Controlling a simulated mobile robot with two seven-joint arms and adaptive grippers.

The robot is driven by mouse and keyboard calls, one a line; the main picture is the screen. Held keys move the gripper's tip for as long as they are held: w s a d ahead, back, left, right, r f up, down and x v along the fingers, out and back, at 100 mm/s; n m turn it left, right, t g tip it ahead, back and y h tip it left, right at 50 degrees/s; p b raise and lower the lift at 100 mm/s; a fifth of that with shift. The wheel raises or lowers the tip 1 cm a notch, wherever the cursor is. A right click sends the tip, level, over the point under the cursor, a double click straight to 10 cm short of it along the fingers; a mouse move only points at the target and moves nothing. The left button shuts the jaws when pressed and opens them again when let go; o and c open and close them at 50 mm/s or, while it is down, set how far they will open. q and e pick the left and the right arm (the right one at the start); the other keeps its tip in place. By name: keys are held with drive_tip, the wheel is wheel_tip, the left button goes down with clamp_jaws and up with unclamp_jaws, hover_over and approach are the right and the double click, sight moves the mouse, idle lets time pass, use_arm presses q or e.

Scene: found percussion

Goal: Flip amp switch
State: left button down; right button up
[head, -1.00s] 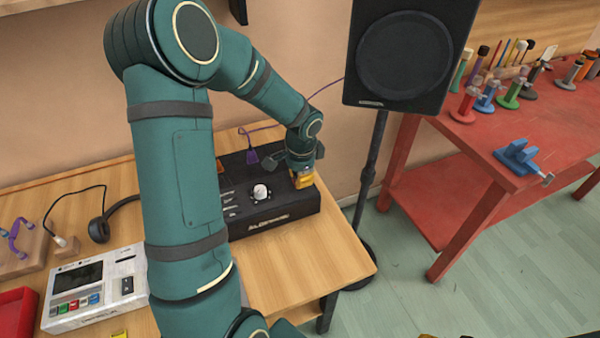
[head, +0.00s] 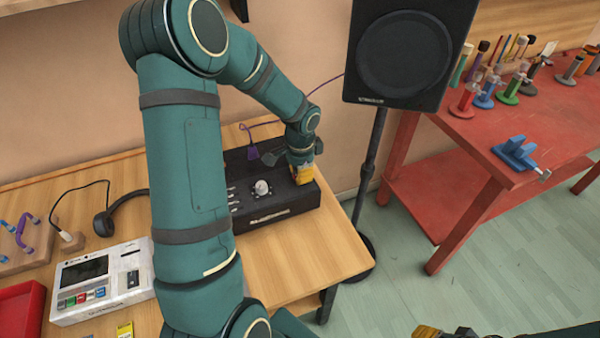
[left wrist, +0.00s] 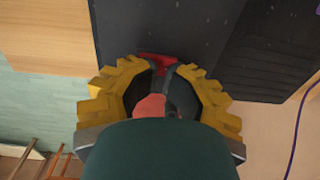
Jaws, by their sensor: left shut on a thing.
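The amp (head: 275,212) is a black box on the wooden table, with a pale round knob (head: 262,188) on top. My left gripper (head: 302,178), with yellow fingers, is at the amp's right end, at its top. In the left wrist view, its fingers (left wrist: 158,78) are closed around a small red switch (left wrist: 157,60) on the black amp. The fingers hide part of the switch, and I cannot tell which way it is set. My right gripper (head: 427,332) shows only in part at the bottom edge, and its fingers are unclear.
A speaker (head: 405,60) on a stand rises behind the table's right end. A white device (head: 100,282) with coloured buttons and headphones (head: 104,222) lie to the left. A red bench (head: 470,140) with small tools stands at right.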

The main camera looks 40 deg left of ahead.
use_arm(q)
drive_tip(key=shift+s+d+f, duration=0.1)
drive_tip(key=shift+s+f, duration=0.1)
drive_tip(key=shift+f, duration=0.15)
drive_tip(key=shift+s+d, duration=0.2)
drive_tip(key=shift+d, duration=0.1)
drive_tip(key=shift+s+d, duration=0.1)
drive_tip(key=shift+d, duration=0.3)
drive_tip(key=r+p, duration=0.1)
drive_tip(key=r, duration=0.1)
drive_tip(key=r+p, duration=0.1)
drive_tip(key=r, duration=0.1)
drive_tip(key=a+r+p, duration=0.1)
drive_tip(key=shift+w+r, duration=0.3)
drive_tip(key=shift+r, duration=0.1)
wheel_tip(320, 180, up, 9)
drive_tip(key=a+p, duration=0.1)
drive_tip(key=shift+w+p, duration=0.3)
drive_tip(key=shift+w, duration=0.05)
drive_tip(key=shift+f, duration=0.15)
